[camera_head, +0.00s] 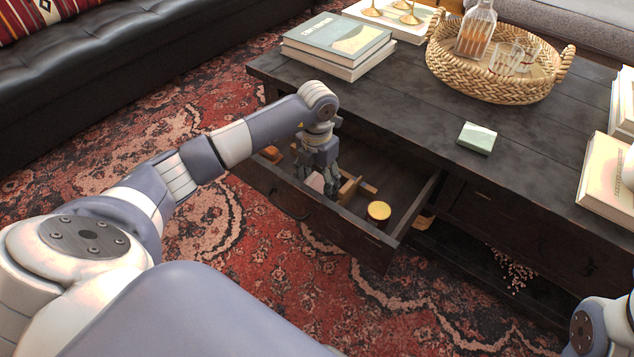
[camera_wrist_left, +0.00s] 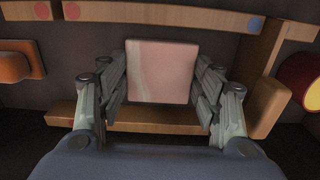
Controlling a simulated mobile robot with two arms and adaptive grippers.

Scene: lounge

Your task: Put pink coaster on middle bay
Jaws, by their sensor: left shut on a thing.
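The pink coaster (camera_wrist_left: 162,72) is square and stands between the fingers of my left gripper (camera_wrist_left: 160,100) in the left wrist view. In the head view the gripper (camera_head: 322,180) points down into the open drawer (camera_head: 345,226), shut on the coaster (camera_head: 315,182), which is partly hidden. A wooden divider (camera_wrist_left: 150,16) with red and blue dots crosses behind the coaster, and another wooden strip lies in front. The coaster appears over the middle bay between the wooden pieces; I cannot tell whether it touches the drawer floor. My right gripper is out of view.
A jar with a yellow top (camera_head: 378,211) stands at the drawer's right end, and an orange-brown block (camera_head: 270,153) lies at its left end. The dark tabletop (camera_head: 400,105) overhangs behind. It bears a pale green block (camera_head: 477,138), books (camera_head: 338,45) and a woven tray (camera_head: 500,87).

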